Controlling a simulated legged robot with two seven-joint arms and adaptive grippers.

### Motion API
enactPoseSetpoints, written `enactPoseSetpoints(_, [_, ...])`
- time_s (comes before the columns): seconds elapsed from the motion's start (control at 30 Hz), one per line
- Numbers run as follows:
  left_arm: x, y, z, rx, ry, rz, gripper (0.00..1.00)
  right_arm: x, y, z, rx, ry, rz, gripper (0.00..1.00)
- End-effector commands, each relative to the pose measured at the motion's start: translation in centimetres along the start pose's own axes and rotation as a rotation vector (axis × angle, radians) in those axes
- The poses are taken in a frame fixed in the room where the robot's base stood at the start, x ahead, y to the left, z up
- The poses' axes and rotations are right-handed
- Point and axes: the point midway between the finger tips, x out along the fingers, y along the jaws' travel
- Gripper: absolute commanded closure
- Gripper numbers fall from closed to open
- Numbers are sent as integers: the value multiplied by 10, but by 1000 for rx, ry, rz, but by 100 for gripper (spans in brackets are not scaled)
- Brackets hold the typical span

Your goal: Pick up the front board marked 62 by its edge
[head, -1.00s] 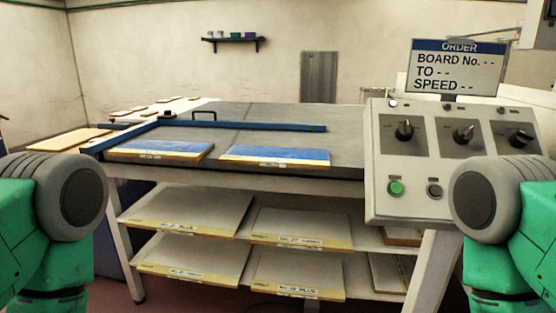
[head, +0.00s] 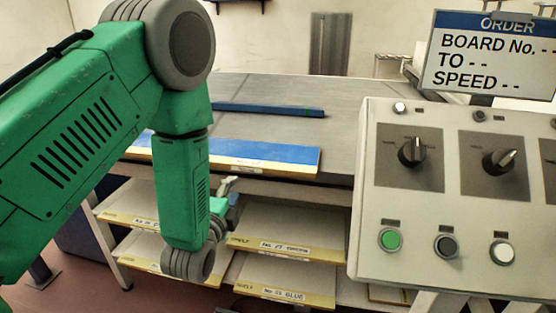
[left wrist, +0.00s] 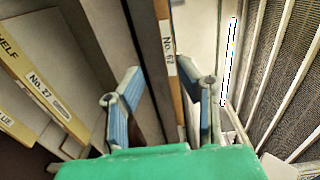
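A board with a blue top and a yellow front edge (head: 285,156) lies at the front of the table top in the head view. Its label is too small to read there. In the left wrist view a board edge with a label (left wrist: 168,45) runs between my fingers in the picture; the label seems to begin "No. 6". My left gripper (head: 230,190) is open and empty, just below the table's front edge. Its two blue-padded fingers (left wrist: 170,78) stand apart in the left wrist view. My left arm hides part of the boards. My right gripper is out of view.
Shelf boards (head: 285,247) lie on levels below the table top, close under my left gripper. A control panel (head: 450,220) with knobs and buttons stands at the right, under an order sign (head: 490,60). A blue bar (head: 270,110) crosses the table top behind the board.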

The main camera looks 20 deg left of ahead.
Motion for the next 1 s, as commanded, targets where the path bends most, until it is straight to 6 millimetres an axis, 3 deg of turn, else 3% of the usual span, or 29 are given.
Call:
enactPoseSetpoints(0.23, [16, -5, 0, 18, -4, -20, 69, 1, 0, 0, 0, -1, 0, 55])
enactPoseSetpoints(0.7, [82, -5, 0, 20, -1, -17, 69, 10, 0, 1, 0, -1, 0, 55])
enactPoseSetpoints(1.0, [101, -6, -1, 20, -2, -16, 69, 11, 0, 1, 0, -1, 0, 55])
